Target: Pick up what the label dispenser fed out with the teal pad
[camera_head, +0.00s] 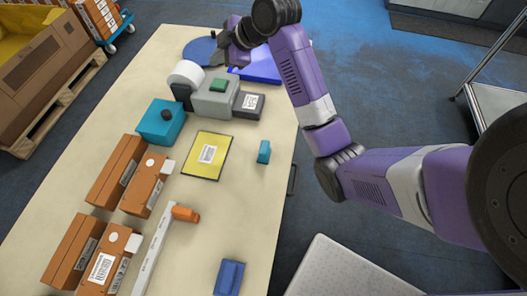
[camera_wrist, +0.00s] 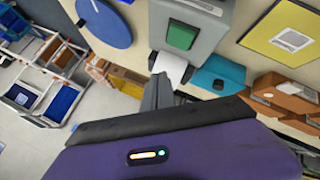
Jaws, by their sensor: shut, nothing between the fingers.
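The label dispenser (camera_head: 213,97) is a grey box with a green top block and a white roll (camera_head: 186,74) at its left. A white barcode label (camera_head: 250,101) lies on its dark front plate (camera_head: 246,113); the label's edge shows at the top of the wrist view (camera_wrist: 204,5). The teal pad (camera_head: 264,152) is a small block standing alone near the table's right edge. My gripper (camera_head: 226,56) is shut and empty, above the far part of the table beyond the dispenser. In the wrist view its fingers (camera_wrist: 160,88) appear close to the roll.
A yellow envelope (camera_head: 207,156), a teal box with a black knob (camera_head: 159,123) and several orange boxes (camera_head: 117,170) stand on the table. An orange block (camera_head: 185,213) and a blue block (camera_head: 229,277) are nearer. The table around the teal pad is clear.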

